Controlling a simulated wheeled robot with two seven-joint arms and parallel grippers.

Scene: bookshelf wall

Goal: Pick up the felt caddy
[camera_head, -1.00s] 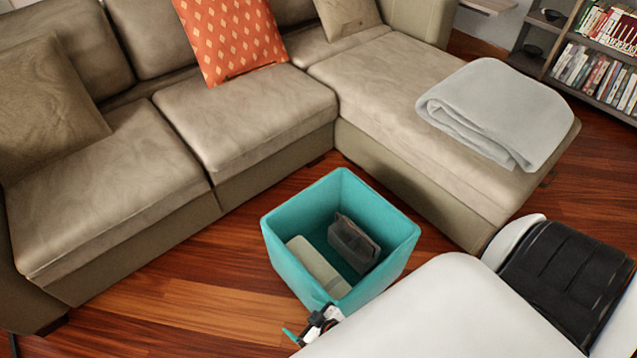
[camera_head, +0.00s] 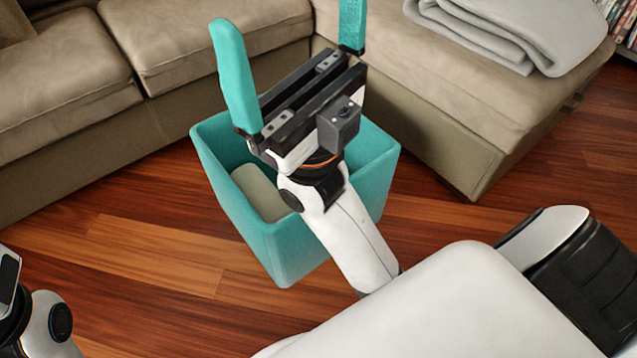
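A teal open-topped bin (camera_head: 290,248) stands on the wooden floor in front of the sofa. A beige rounded item (camera_head: 262,193) lies inside it at the left. The dark grey item that looks like the felt caddy, seen in the bin earlier, is now hidden behind my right gripper and wrist. My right gripper (camera_head: 290,16) has teal fingers spread wide apart, with nothing between them. It is in front of the bin in the picture, fingers pointing toward the sofa. My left gripper's fingers are not in view; only part of that arm shows at the lower left.
A beige sofa (camera_head: 210,40) runs behind the bin, with its chaise (camera_head: 440,110) to the right. A folded grey blanket (camera_head: 515,30) lies on the chaise. The wooden floor (camera_head: 150,265) left of the bin is clear.

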